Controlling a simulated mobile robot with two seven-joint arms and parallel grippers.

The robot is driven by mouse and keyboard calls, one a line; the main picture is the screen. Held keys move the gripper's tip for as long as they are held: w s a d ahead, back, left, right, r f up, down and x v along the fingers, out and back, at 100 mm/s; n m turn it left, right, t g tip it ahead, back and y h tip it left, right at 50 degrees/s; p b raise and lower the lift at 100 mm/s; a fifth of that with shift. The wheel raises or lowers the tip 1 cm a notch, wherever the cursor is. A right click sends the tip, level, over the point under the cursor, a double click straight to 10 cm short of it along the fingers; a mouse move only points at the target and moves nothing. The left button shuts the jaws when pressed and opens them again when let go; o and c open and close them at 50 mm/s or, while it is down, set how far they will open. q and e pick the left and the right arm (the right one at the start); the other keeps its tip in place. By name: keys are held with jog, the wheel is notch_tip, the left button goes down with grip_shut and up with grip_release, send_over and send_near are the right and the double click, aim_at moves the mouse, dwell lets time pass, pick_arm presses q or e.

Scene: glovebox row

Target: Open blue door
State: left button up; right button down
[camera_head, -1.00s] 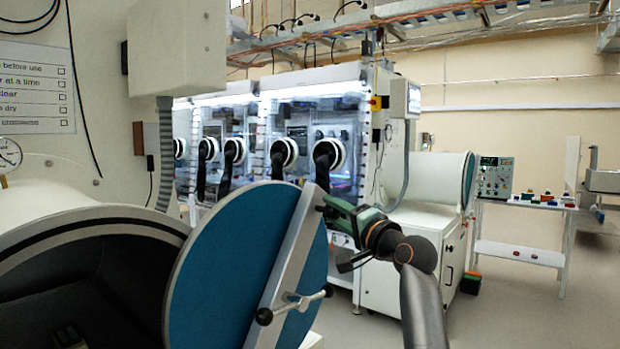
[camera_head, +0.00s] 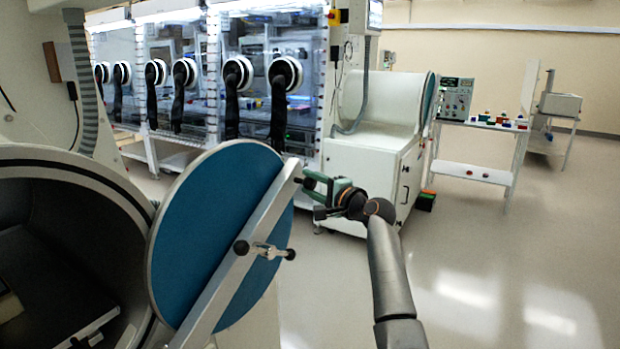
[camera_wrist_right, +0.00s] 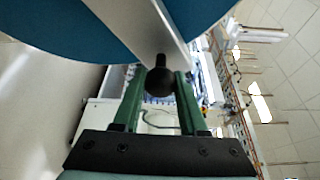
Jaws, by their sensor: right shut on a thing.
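The blue door (camera_head: 225,215) is a round disc with a pale rim and a silver crossbar (camera_head: 232,268). It stands swung open beside the dark round mouth of a chamber (camera_head: 75,225). A small T-handle (camera_head: 264,250) with black knobs sits midway on the bar. My right gripper (camera_head: 309,184), with green fingers, is at the bar's upper end. In the right wrist view its fingers are on either side of a black ball knob (camera_wrist_right: 159,82) by the bar's end, and the blue door shows above. Exact finger contact is partly hidden. My left gripper is not in view.
Glovebox cabinets with black gloves (camera_head: 237,90) line the back. A white cabinet with a horizontal cylinder (camera_head: 380,103) stands behind my right gripper. A small table (camera_head: 475,168) with instruments stands further right. The floor (camera_head: 500,270) at the right is clear.

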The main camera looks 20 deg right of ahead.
jog(key=shift+c, duration=2.3)
grip_release()
jog(key=b+v, duration=0.1)
jog(key=v, duration=1.1)
jog(key=shift+s, duration=0.3)
